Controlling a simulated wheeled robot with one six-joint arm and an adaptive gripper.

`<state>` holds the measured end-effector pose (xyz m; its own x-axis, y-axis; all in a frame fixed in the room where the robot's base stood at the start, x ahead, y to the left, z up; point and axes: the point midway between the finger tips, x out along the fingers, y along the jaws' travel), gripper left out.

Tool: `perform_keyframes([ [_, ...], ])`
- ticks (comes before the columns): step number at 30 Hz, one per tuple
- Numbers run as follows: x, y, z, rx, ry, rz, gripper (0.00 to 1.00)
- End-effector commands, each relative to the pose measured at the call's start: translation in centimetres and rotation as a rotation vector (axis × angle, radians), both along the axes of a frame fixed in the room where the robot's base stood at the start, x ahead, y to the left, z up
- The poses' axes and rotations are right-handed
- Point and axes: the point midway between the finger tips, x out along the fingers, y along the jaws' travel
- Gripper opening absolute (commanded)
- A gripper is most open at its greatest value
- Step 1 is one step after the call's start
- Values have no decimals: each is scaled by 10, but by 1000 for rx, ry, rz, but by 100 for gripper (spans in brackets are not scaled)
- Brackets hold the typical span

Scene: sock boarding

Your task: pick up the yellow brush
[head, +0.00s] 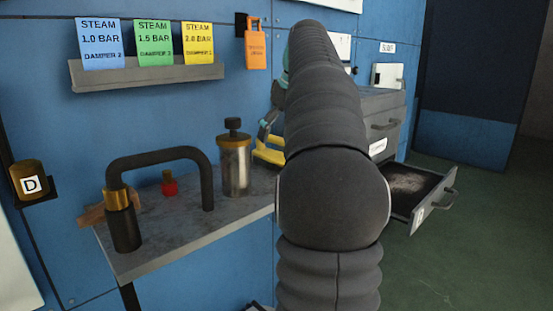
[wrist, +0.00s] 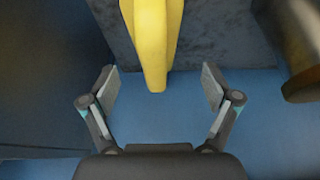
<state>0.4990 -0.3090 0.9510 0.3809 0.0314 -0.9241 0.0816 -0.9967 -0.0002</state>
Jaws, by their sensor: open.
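A yellow object (wrist: 153,45), which I take to be the yellow brush, comes down from the top edge of the wrist view and ends between and beyond my fingers. My gripper (wrist: 159,85) is open, with one finger on each side of the yellow end and clear space on both sides. In the head view a yellow piece (head: 268,152) shows at the back of the grey shelf (head: 180,238), partly hidden by my arm. My gripper (head: 266,130) is mostly hidden behind my arm there. No bristles can be made out.
A metal canister (head: 234,165) stands just left of the yellow piece. A black bent pipe (head: 160,155) and a red-based fitting (head: 169,186) are further left. An open drawer (head: 420,195) sticks out at the right. The blue wall (head: 140,100) is close behind the shelf.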

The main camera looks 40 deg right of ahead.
Motion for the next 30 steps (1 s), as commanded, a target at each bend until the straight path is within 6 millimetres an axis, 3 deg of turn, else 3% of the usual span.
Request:
perform_keyframes([
  [13,18,-4,-45,0,1,0,88],
  [23,20,-5,-50,-2,-1,-1,88],
  [26,20,-5,-50,-2,-1,-1,68],
  [30,20,-5,-50,-2,-1,-1,33],
])
